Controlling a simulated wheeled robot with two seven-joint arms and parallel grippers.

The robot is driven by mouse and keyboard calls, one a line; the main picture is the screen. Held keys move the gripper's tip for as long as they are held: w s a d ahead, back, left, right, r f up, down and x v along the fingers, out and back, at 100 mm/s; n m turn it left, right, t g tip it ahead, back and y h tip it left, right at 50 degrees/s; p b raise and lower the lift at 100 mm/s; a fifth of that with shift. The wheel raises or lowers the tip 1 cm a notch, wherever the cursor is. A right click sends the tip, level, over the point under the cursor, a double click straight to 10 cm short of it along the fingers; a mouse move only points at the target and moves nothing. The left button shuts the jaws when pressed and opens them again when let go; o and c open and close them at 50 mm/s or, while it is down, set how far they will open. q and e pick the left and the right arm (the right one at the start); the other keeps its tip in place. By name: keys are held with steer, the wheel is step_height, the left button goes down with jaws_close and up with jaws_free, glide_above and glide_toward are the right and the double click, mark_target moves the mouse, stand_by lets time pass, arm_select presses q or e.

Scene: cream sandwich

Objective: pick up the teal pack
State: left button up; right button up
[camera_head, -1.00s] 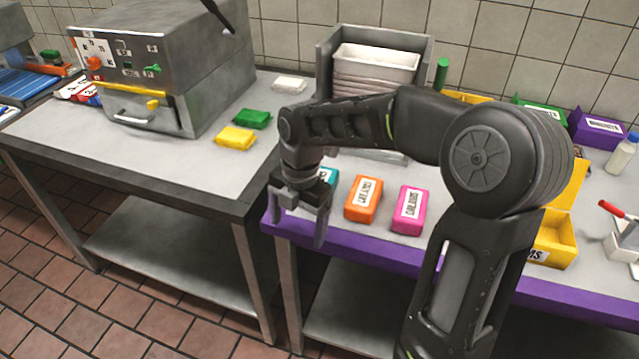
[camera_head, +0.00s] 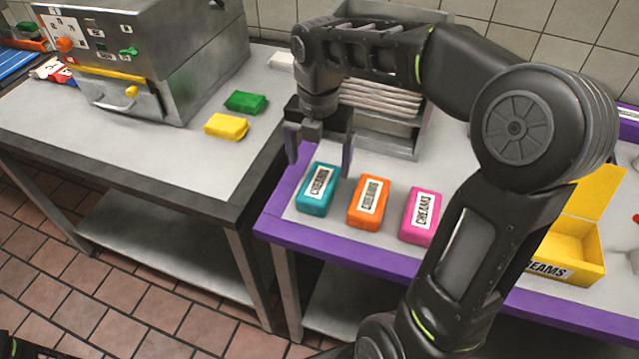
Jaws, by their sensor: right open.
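The teal pack (camera_head: 318,190) lies on the purple-edged table near its front left corner, with a white label reading CREAMS. My right gripper (camera_head: 319,165) is open, fingers pointing down, above and slightly behind the teal pack. One finger is at the left and one at the right of the pack's far end in the picture; whether they touch it I cannot tell. Nothing is held. My left gripper is not in view.
An orange pack (camera_head: 369,202) and a pink pack (camera_head: 420,216) lie right of the teal one. A yellow box (camera_head: 570,255) stands farther right. Green (camera_head: 246,102) and yellow (camera_head: 226,126) packs lie on the left table. A metal rack stands behind my gripper.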

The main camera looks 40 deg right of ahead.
mark_target(318, 183)
steer(key=shift+f, duration=1.4)
steer(key=shift+f+p, duration=0.3)
steer(key=shift+f, duration=2.3)
steer(key=c, duration=1.5)
